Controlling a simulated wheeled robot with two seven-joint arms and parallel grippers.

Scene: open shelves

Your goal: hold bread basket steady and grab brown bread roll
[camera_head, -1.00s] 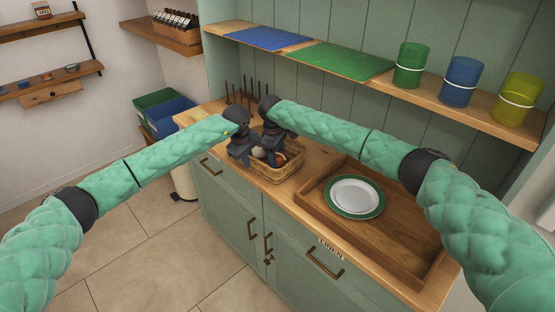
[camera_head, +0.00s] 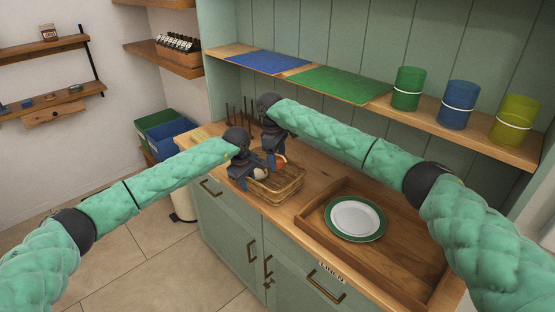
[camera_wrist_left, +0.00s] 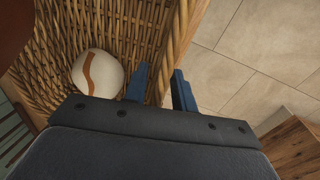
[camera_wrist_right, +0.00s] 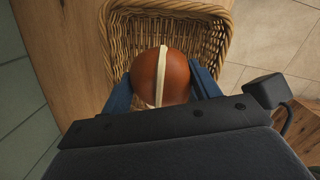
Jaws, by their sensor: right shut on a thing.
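The wicker bread basket (camera_head: 278,190) stands on the wooden counter; its rim (camera_wrist_left: 185,35) runs between the fingers of my left gripper (camera_wrist_left: 160,85). Those fingers are apart, one inside and one outside the rim, with a visible gap. My right gripper (camera_wrist_right: 163,85) is shut on the brown bread roll (camera_wrist_right: 172,75), which has a pale stripe. The roll also shows in the head view (camera_head: 280,160), above the basket's far side. A pale roll with a brown stripe (camera_wrist_left: 97,73) lies inside the basket. My grippers partly hide the basket in the head view.
A wooden tray (camera_head: 405,255) with a green-rimmed plate (camera_head: 356,218) is right of the basket. Dark upright pegs (camera_head: 235,112) stand behind my grippers. A shelf with mats and coloured cups (camera_head: 457,100) overhangs the counter's back.

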